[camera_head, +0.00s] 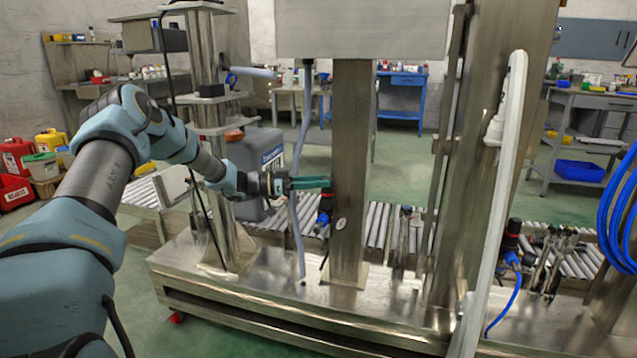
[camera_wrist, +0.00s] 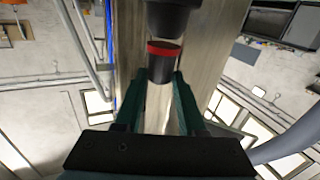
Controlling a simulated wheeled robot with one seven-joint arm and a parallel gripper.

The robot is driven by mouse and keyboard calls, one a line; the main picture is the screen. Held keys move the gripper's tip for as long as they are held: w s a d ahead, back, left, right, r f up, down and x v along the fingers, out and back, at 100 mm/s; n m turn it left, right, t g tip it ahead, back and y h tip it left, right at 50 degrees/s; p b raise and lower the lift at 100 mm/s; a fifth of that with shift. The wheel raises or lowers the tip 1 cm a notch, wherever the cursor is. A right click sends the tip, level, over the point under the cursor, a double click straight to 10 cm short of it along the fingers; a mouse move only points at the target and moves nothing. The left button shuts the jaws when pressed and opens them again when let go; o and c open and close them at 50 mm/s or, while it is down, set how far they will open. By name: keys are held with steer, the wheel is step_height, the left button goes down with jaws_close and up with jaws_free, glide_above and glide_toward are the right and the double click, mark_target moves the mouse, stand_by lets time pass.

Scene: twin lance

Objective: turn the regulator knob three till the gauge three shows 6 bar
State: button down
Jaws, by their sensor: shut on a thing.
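A dark regulator knob with a red band (camera_wrist: 164,49) shows in the wrist view, below a wider black body, in front of a metal column. My gripper (camera_wrist: 163,77) has a green finger on each side of the knob's lower end and is shut on it. In the head view my gripper (camera_head: 326,183) reaches from the left to a dark regulator (camera_head: 325,203) at the middle steel column (camera_head: 351,130); the fingers partly hide it. A small round face (camera_head: 341,225) beside it may be the gauge. I cannot read any pressure, nor see a number on the knob.
A second dark regulator (camera_head: 512,236) with a blue hose is at the right. A grey hose (camera_head: 299,150) hangs just left of the middle column. A white curved pipe (camera_head: 503,180) stands right of centre. A roller conveyor (camera_head: 375,228) runs behind.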

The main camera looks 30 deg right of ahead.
steer(key=shift+c, duration=2.4)
jaws_free()
steer(key=v, duration=1)
steer(key=shift+w+a, duration=0.15)
steer(key=shift+a, duration=0.2)
steer(key=shift+r, duration=0.15)
